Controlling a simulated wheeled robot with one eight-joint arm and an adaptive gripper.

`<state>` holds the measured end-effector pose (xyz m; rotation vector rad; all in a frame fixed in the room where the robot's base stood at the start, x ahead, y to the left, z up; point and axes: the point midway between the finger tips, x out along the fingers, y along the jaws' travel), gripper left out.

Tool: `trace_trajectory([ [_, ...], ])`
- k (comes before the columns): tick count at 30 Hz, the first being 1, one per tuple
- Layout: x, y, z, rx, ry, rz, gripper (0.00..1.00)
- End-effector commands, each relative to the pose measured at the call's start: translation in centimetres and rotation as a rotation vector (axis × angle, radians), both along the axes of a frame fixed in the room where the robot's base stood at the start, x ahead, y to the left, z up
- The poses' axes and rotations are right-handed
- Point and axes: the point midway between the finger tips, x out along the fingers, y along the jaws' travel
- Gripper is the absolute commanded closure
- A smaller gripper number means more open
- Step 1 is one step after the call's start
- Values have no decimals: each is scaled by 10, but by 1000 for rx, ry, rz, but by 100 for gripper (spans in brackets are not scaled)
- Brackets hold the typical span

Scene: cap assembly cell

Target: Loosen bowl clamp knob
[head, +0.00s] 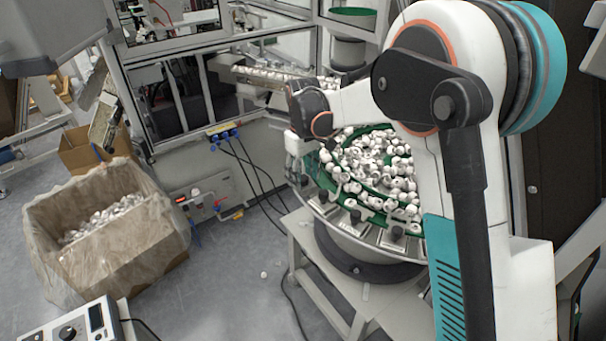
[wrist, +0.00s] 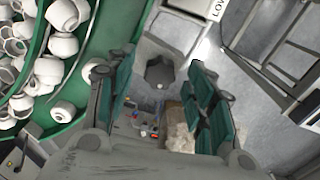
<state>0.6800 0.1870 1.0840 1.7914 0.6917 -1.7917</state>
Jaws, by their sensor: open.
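In the wrist view, a dark clamp knob (wrist: 160,72) sits on a grey clamp bracket. My gripper (wrist: 163,64) is open, with one green-padded finger on each side of the knob. Gaps show between the pads and the knob, and I cannot tell how far the fingertips reach along it. In the head view, my gripper (head: 304,163) is at the left rim of the feeder bowl (head: 325,208). The knob there is hidden by my gripper. Other dark clamp knobs (head: 355,216) stand along the bowl's front rim.
White caps (head: 375,165) fill the green-lined bowl close beside my gripper. A metal feed track (head: 265,77) runs behind it. A lined carton of caps (head: 110,235) stands on the floor at left. Cables (head: 262,175) hang from the machine frame.

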Motion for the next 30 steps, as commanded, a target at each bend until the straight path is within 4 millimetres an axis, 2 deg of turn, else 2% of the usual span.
trace_trajectory([
  [4,0,0,3,0,0,0,51],
  [7,0,0,12,0,0,0,51],
  [21,0,0,99,0,0,0,51],
  [25,0,0,113,0,0,0,51],
  [30,0,0,120,0,0,0,51],
])
